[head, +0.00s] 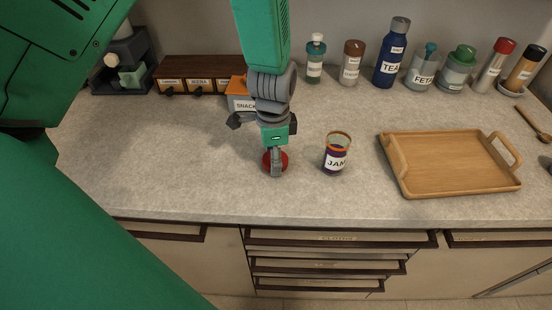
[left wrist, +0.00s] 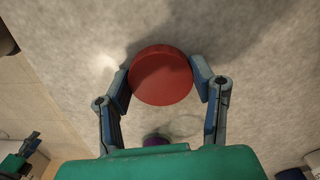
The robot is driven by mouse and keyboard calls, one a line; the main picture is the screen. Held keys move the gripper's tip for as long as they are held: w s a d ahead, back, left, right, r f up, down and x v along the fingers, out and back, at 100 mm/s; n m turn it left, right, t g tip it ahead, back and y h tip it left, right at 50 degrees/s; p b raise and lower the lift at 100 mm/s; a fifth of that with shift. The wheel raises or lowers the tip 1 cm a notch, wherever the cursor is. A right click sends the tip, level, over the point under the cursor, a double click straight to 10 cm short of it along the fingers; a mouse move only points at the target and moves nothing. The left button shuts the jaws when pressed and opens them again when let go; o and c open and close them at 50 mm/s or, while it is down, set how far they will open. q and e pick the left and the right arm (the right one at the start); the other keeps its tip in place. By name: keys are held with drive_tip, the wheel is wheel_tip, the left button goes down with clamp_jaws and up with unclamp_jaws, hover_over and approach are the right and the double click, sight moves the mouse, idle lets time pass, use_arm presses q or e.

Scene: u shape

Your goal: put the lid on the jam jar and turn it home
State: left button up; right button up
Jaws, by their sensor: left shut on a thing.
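The red lid (head: 284,161) is between the fingers of my left gripper (head: 276,168), left of the jam jar. In the left wrist view the lid (left wrist: 161,75) lies flat, with a fingertip of the left gripper (left wrist: 162,82) against each side. I cannot tell whether it touches the counter. The jam jar (head: 336,160) stands upright and open on the counter, with dark purple jam, an orange rim and a JAM label. Part of the jar (left wrist: 156,140) shows at the bottom of the left wrist view, partly hidden by my gripper body. My right gripper is out of view.
A wooden tray (head: 450,165) lies right of the jar. Several labelled bottles and jars, including a blue tea flask (head: 392,55), stand along the wall. A drawer box (head: 200,85) and an orange snack box (head: 238,100) are behind. The counter's left part is clear.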

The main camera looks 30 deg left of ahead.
use_arm(q)
drive_tip(key=shift+r, duration=0.15)
wheel_tip(320, 180, up, 10)
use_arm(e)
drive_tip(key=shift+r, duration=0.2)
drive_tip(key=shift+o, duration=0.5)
